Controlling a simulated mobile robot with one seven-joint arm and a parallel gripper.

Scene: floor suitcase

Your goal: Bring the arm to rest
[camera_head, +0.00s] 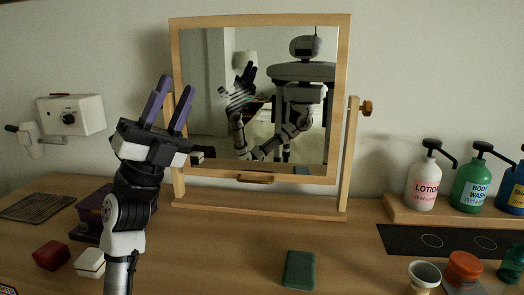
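My gripper (172,104) is raised in front of the left side of a wood-framed mirror (258,175). Its two purple-grey fingers point up and stand apart with a gap between them. Nothing shows between the fingers. It is well above the wooden counter (225,245) and touches nothing that I can see. The mirror shows a reflection of my body and raised arm.
A dark green block (299,269) lies on the counter's front. A red block (51,255), a pale block (90,262) and a purple box (88,218) sit left. Lotion (423,186) and body wash (471,187) bottles, a cup (423,275) and an orange-lidded jar (464,267) stand right.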

